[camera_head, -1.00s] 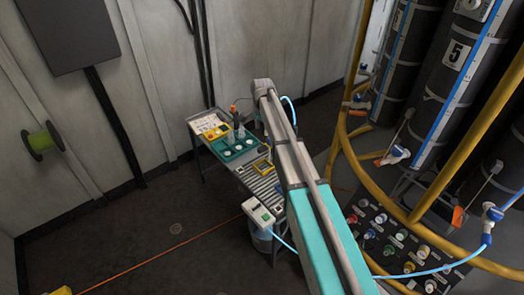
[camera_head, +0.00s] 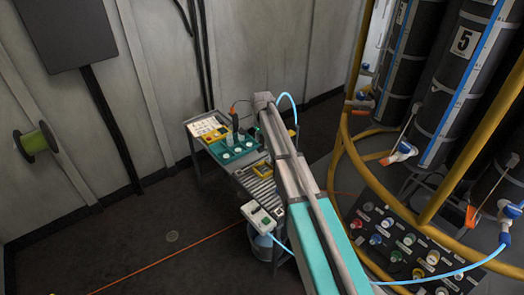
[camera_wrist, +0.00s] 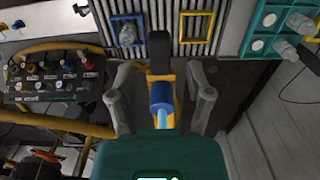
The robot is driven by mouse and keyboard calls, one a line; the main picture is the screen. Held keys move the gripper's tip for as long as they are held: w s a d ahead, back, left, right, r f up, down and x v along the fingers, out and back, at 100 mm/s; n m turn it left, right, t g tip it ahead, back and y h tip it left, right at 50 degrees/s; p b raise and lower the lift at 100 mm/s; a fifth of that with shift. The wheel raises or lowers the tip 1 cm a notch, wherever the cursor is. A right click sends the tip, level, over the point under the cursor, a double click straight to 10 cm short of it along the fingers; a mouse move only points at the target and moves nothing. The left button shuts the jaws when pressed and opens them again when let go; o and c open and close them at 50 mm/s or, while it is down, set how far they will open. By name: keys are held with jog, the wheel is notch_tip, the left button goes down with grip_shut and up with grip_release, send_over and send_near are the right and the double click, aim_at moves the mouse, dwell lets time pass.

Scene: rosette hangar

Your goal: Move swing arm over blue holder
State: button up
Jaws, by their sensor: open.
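In the wrist view a blue square holder (camera_wrist: 127,30) sits on the ribbed rack, with a greyish clear object inside it. A yellow square holder (camera_wrist: 196,27) sits to its right. My gripper (camera_wrist: 161,82) is open, one finger on each side. Between the fingers show a blue cylinder (camera_wrist: 161,95), a black block (camera_wrist: 159,50) and a yellow part. I cannot tell whether these are the swing arm, or whether the fingers touch them. The black block's top lies between the two holders in the picture. In the head view the yellow holder also shows (camera_head: 263,171); my arm hides the gripper.
A teal tray (camera_wrist: 262,19) with clear bottles stands right of the rack. A panel of coloured knobs (camera_wrist: 52,77) and yellow rails are at left. In the head view, tall black cylinders (camera_head: 446,83) stand at right, and the floor left of the rack is mostly clear.

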jog(key=shift+f+b, duration=1)
jog(key=shift+f, duration=0.25)
grip_shut()
